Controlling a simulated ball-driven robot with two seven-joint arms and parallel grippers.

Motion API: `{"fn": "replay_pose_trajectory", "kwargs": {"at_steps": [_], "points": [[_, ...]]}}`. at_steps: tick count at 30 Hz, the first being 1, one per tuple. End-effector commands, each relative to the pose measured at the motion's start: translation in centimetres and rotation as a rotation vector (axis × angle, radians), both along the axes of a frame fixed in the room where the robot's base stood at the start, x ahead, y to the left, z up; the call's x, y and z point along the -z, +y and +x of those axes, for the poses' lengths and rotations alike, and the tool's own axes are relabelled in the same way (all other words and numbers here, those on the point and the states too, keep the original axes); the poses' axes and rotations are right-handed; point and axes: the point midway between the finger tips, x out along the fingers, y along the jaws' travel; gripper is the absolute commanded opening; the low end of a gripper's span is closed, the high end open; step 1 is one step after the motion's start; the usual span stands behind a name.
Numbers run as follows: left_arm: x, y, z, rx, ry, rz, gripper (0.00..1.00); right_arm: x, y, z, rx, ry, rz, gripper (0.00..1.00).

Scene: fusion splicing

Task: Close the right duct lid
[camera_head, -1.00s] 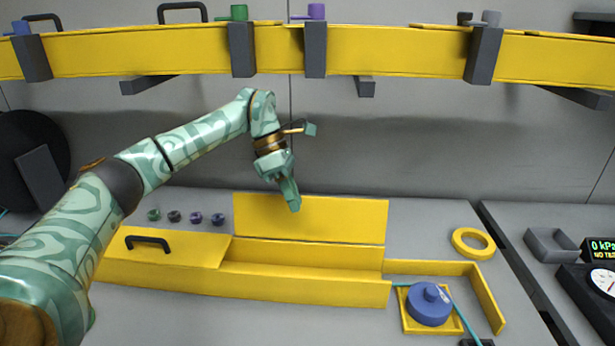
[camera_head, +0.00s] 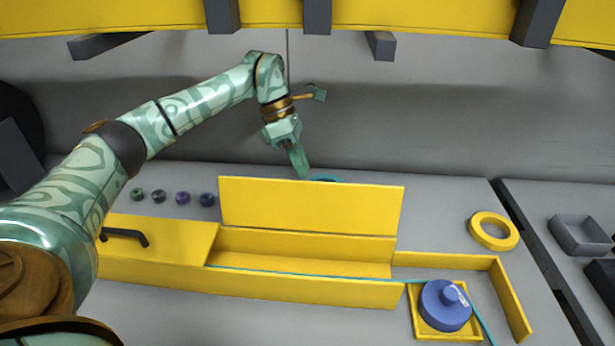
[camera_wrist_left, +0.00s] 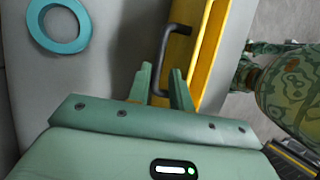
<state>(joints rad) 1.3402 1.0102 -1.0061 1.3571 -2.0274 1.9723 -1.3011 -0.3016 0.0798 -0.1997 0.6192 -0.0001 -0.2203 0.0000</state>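The right duct lid (camera_head: 310,206) stands raised at the back of the yellow duct (camera_head: 310,290), leaving its right section open. A thin teal line lies inside the duct. My left gripper (camera_head: 303,175) points down at the lid's top edge, with its tips partly hidden behind it. In the left wrist view, a dark handle (camera_wrist_left: 168,48) sticks out from the yellow lid (camera_wrist_left: 208,50). The two fingers (camera_wrist_left: 161,72) are apart, and the handle's near end reaches between them. I cannot tell if they touch it. My right gripper is not in view.
The left duct lid (camera_head: 165,240) lies flat with its own handle. A blue spool (camera_head: 445,306) sits right of the duct, a yellow ring (camera_head: 493,217) behind it. A teal ring (camera_wrist_left: 40,38) lies behind the raised lid. Several small caps (camera_head: 183,198) stand left. A yellow rail (camera_head: 400,18) crosses above.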

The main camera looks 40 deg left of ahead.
Motion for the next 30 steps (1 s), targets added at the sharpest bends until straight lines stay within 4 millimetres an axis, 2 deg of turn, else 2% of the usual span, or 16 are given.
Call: {"fn": "replay_pose_trajectory", "kwargs": {"at_steps": [1,3,8,16,18,19,30], "points": [[1.2,-0.4,0.0,0.002,0.004,-0.001,0.21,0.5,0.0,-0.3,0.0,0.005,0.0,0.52],[2.1,-0.9,0.0,0.002,0.003,0.0,0.21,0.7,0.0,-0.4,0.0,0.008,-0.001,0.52],[3.1,-1.5,0.0,0.001,0.001,0.0,0.21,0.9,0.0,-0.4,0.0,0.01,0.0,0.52],[3.1,-1.5,0.0,0.0,-0.001,0.001,0.21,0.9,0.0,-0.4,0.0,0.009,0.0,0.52],[3.1,-1.5,0.0,0.0,-0.001,0.001,0.02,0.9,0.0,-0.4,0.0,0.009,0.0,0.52],[3.1,-1.5,0.0,0.0,-0.001,0.001,0.0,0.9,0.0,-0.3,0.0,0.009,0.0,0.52],[2.6,-1.1,0.0,-0.001,-0.032,0.02,0.0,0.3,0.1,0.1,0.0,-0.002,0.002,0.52]]}}
